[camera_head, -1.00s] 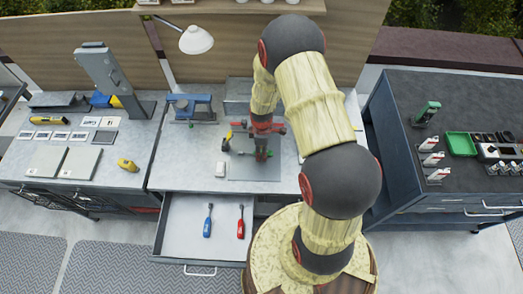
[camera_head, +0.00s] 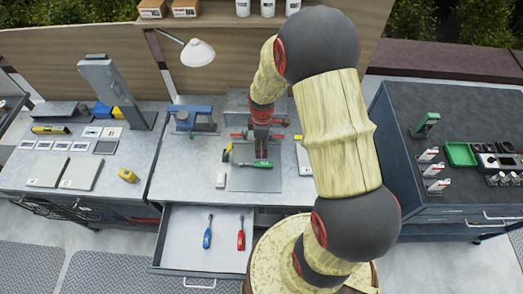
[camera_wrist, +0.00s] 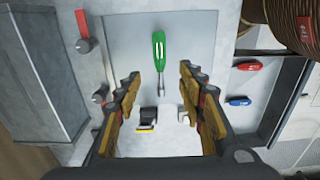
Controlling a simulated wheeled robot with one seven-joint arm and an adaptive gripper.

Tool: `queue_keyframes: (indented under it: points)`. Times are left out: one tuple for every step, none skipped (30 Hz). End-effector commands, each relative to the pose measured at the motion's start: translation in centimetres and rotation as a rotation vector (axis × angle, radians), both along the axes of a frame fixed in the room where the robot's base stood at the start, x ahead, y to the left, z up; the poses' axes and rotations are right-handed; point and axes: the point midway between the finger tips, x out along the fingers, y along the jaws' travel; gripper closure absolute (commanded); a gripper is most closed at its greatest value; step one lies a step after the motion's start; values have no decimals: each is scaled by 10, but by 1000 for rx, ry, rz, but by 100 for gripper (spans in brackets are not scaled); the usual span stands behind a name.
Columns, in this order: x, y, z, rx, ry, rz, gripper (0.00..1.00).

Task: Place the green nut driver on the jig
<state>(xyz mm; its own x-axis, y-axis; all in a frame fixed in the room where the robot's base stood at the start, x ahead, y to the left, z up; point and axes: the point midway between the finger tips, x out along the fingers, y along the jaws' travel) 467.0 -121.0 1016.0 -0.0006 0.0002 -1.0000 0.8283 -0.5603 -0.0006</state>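The green nut driver (camera_head: 262,164) lies flat on a grey plate (camera_head: 262,184) on the middle bench. I cannot tell for sure whether this plate is the jig. In the wrist view, the driver's handle (camera_wrist: 160,50) is towards the top and its metal shaft points down between my fingers. My gripper (camera_wrist: 159,80) is open and empty, with both fingers apart and clear of the driver. In the head view, my gripper (camera_head: 262,152) is above the plate, just behind the driver.
An open drawer (camera_head: 180,250) below holds a blue driver (camera_head: 207,232) and a red driver (camera_head: 241,234). A black-and-yellow item (camera_wrist: 148,118) and a white block (camera_wrist: 184,117) are near the plate. A blue vise-like tool (camera_head: 190,118) stands behind left.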

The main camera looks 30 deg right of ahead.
Motion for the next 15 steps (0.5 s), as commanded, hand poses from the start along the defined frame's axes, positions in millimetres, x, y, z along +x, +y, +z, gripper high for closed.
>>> queue_keyframes:
  points:
    - [1, 1, 7, -2, -6, -5, 60]
    - [2, 2, 13, -3, -12, -12, 60]
    - [3, 4, 23, -5, -22, -29, 60]
    - [4, 6, 32, -7, -32, -45, 60]
    - [5, 9, 44, -10, -43, -65, 60]
    - [6, 13, 63, -12, -63, -97, 60]
    - [5, 18, 77, -13, -78, -126, 60]
    - [4, 22, 93, -13, -95, -157, 60]
    - [1, 28, 115, -13, -118, -201, 60]
    - [-2, 33, 132, -11, -136, -236, 60]
    - [-6, 38, 147, -9, -154, -270, 60]
    - [-11, 45, 167, -3, -178, -315, 60]
    - [-17, 50, 182, 1, -194, -349, 60]
    - [-23, 55, 195, 8, -212, -383, 60]
    - [-31, 62, 213, 16, -234, -428, 60]
